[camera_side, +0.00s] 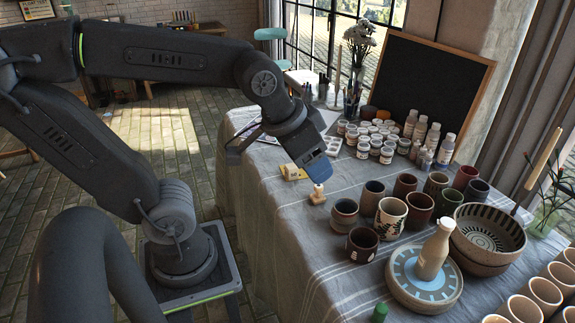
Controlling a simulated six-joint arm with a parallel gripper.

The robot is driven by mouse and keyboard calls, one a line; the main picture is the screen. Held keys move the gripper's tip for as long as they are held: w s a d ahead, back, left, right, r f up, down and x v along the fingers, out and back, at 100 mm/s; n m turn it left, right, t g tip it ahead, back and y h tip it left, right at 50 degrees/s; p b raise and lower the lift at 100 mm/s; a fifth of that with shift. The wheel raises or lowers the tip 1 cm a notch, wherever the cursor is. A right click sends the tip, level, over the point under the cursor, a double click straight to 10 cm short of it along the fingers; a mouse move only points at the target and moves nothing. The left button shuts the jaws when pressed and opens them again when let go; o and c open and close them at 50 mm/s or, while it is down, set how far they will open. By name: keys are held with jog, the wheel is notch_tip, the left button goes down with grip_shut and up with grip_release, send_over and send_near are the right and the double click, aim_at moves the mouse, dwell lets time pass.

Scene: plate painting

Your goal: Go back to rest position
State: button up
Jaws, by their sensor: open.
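My gripper (316,166) is at the end of my dark grey arm, over the left part of the cloth-covered table (295,235). It has a blue part at its end and is open. Nothing shows between its jaws, though the fingers are small and partly hidden. A small yellowish block (292,172) and a small pale wooden piece with a knob (318,195) sit on the cloth just below it. I cannot tell whether the gripper touches either one.
Several cups (391,217) stand right of my gripper. In front, a blue-patterned plate on a round stand (405,283) bears a beige bottle (435,250). A large striped bowl (487,238), paint jars (380,140) and a blackboard (430,85) lie beyond. The table's front left cloth is clear.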

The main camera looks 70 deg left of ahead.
jog(key=s, duration=0.2)
jog(key=s+f, duration=0.1)
jog(key=s, duration=0.1)
jog(key=shift+a, duration=0.25)
dwell(1.0)
